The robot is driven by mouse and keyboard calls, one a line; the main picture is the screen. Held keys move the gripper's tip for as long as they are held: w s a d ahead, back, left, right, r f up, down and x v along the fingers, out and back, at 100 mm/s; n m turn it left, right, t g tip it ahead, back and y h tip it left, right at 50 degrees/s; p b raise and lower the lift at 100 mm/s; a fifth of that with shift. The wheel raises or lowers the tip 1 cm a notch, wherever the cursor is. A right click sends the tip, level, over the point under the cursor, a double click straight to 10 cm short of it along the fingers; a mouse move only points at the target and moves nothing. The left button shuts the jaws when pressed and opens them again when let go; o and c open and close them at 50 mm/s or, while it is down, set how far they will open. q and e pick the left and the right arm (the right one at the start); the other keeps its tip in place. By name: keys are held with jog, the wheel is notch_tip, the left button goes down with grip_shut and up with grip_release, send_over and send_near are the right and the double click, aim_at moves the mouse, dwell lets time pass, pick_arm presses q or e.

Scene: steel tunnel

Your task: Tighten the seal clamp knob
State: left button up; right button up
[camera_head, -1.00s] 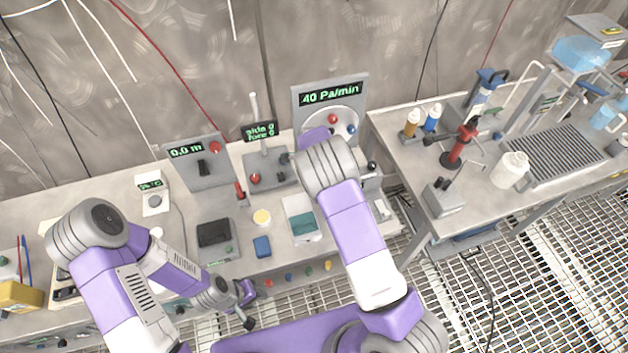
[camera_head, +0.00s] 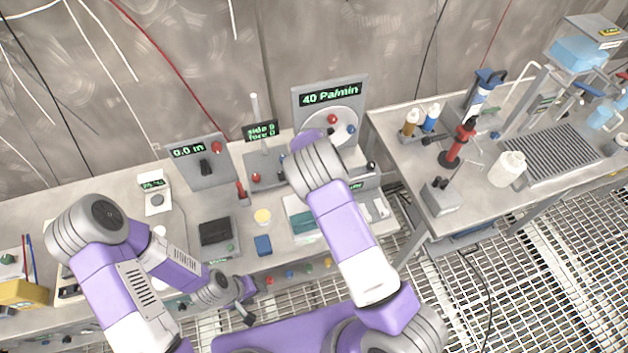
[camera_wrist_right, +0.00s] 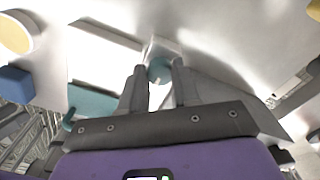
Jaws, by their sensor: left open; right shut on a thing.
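In the right wrist view, a round teal knob (camera_wrist_right: 159,71) sits at a pale block (camera_wrist_right: 163,48) between the fingertips of my right gripper (camera_wrist_right: 158,80). The gripper is shut on it. In the head view, my right wrist and forearm hide the right fingertips and the knob. A grey panel (camera_head: 300,102) reading "40 Pa/min" stands just behind that wrist, with a round white dial (camera_head: 345,117) carrying red and blue knobs. My left gripper (camera_head: 246,301) is open and empty, low at the front edge of the bench, apart from the panel.
The bench (camera_head: 110,205) holds a "0.0 m" panel (camera_head: 188,152), a dark box (camera_head: 215,232), a blue block (camera_head: 263,245) and a yellow-topped cup (camera_head: 262,217). A second bench on the right carries a red stand (camera_head: 458,148) and a white bottle (camera_head: 508,168). Grating floor lies in front.

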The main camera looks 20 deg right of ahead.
dwell(0.3)
jog(key=o, duration=1.1)
jog(key=shift+c, duration=0.2)
jog(key=shift+r, duration=0.1)
notch_tip(320, 180, up, 8)
jog(key=shift+f, duration=0.25)
